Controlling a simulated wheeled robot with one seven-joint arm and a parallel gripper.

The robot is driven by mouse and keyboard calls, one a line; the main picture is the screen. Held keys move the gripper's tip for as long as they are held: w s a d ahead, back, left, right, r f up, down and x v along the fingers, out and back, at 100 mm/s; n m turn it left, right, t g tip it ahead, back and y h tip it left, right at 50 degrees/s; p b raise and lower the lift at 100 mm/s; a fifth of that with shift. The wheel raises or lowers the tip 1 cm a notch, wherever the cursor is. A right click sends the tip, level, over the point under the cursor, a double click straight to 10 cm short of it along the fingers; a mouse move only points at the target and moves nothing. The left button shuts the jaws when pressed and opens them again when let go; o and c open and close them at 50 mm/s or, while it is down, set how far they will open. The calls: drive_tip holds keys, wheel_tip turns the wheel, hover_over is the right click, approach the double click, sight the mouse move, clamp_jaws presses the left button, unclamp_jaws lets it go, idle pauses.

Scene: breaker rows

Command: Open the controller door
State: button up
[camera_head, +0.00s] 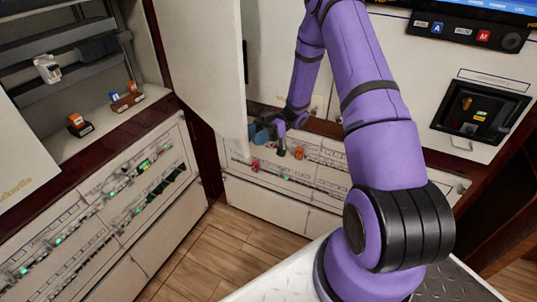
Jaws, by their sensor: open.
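A white door panel (203,62) in the upper middle stands out at an angle from the cabinets, and I take it to be the controller door. A pale recess (275,75) shows to the right of its free edge. My gripper (262,133) is at the end of the purple arm, beside the lower part of that edge. It is open. Its fingertips are small and partly hidden, so I cannot tell whether they touch the door. The door's hinge is hard to make out.
A lower panel (236,195) with red and orange switches stands below my gripper. At left is a breaker panel (100,215) with green lights, under an open shelf (95,135). A black control unit (480,112) is at right. Wooden floor (215,250) is clear between the cabinets.

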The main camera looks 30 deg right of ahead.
drive_tip(key=s+a+r, duration=0.1)
drive_tip(key=s, duration=1)
drive_tip(key=shift+s+a, duration=0.15)
drive_tip(key=shift+a, duration=0.15)
drive_tip(key=shift+c, duration=0.3)
